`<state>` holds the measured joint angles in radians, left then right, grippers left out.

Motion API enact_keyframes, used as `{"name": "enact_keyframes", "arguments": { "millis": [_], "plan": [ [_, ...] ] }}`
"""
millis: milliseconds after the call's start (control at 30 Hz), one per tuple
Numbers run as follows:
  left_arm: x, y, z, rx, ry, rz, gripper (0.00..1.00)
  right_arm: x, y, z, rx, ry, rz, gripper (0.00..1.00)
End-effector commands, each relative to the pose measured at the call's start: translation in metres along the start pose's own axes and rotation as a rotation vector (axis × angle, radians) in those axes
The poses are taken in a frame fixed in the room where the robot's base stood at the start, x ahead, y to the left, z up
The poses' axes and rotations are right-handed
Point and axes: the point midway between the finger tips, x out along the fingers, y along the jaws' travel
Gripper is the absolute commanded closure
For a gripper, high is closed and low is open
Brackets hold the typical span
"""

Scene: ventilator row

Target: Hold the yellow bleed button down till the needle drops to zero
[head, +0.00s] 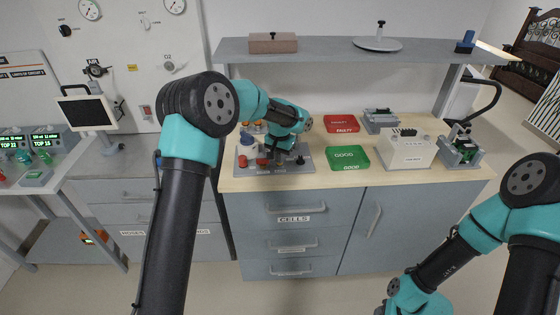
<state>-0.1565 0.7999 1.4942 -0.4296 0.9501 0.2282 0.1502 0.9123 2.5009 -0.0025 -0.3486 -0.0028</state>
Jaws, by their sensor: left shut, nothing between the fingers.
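My left gripper (299,158) is shut and empty, low over the right part of a grey board (250,182) on the wooden counter. I cannot tell whether its tips touch anything. A red part (261,161) and a blue-and-white round part (247,143) show on the board left of the gripper. My wrist hides some of the board, and no yellow button can be made out there. A small yellow patch (132,68) shows on the white wall panel, too small to identify. Two round gauges (89,9) and (174,5) sit at the panel's top; their needles are too small to read. My right gripper is outside the picture.
A red tray (342,124) and a green tray (363,167) lie right of the board. A white box (407,152) and a grey device (460,150) stand farther right. A grey shelf (340,49) hangs above the counter. A monitor (87,111) stands at left.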

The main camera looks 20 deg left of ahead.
Motion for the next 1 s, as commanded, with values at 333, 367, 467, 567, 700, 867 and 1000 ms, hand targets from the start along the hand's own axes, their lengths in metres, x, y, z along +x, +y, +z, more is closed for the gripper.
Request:
{"name": "enact_keyframes", "arguments": {
  "millis": [333, 367, 467, 567, 700, 867, 1000],
  "plan": [
    [-0.007, 0.000, 0.000, 0.000, 0.001, 0.000, 1.00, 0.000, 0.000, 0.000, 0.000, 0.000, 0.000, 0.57],
    [-0.009, 0.000, 0.000, 0.000, 0.001, 0.000, 1.00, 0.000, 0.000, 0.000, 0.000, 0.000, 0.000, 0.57],
    [-0.015, 0.001, 0.000, 0.000, 0.001, 0.000, 1.00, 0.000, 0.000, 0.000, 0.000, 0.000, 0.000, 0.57],
    [-0.022, 0.000, 0.000, 0.001, 0.001, 0.000, 1.00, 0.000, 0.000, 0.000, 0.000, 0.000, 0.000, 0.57],
    [-0.030, 0.000, 0.000, 0.001, 0.002, 0.000, 1.00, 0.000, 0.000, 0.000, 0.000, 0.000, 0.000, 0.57],
    [-0.040, 0.000, 0.000, 0.000, 0.001, 0.000, 1.00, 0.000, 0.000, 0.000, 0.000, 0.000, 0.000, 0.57],
    [-0.049, 0.000, 0.000, 0.000, 0.001, 0.000, 1.00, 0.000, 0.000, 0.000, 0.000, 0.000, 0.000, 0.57]
  ]
}}
